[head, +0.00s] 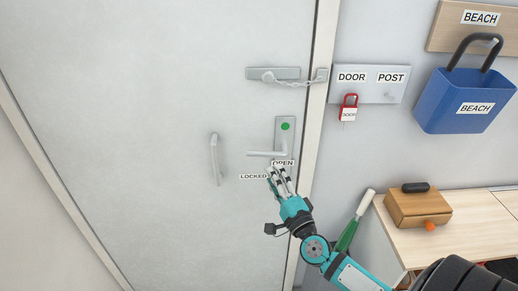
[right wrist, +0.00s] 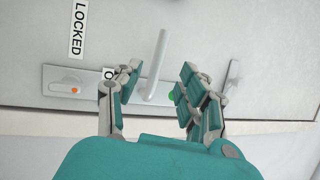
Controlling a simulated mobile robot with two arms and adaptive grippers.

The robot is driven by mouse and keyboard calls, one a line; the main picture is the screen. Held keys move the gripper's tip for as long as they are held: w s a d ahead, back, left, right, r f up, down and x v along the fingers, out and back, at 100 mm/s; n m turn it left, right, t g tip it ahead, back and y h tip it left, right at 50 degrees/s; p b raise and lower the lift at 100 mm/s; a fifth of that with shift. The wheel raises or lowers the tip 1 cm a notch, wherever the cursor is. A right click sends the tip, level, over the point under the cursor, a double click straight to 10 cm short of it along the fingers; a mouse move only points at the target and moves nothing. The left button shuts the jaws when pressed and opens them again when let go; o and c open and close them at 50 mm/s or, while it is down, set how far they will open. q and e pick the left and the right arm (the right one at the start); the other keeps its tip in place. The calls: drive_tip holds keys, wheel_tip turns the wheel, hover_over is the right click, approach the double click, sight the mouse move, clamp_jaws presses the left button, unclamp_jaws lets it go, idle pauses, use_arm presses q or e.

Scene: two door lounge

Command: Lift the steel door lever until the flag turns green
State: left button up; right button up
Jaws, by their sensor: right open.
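The steel door lever (head: 267,153) points left from a tall plate (head: 285,136) on the pale door and looks about level. A round green mark (head: 285,126) shows on the plate above the lever. In the right wrist view the lever (right wrist: 158,65) lies between the fingers, and a small orange mark (right wrist: 75,90) shows on a turn piece at the plate's other end. My right gripper (head: 279,174) is open just below the lever in the head view. Its fingers (right wrist: 158,82) sit either side of the lever; contact is unclear. My left gripper is out of view.
A LOCKED label (head: 253,176) and a partly covered OPEN label (head: 283,163) are by the lever.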

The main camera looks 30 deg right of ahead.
sight(261, 156)
drive_tip(key=p+x, duration=0.1)
drive_tip(key=x, duration=0.9)
clamp_jaws()
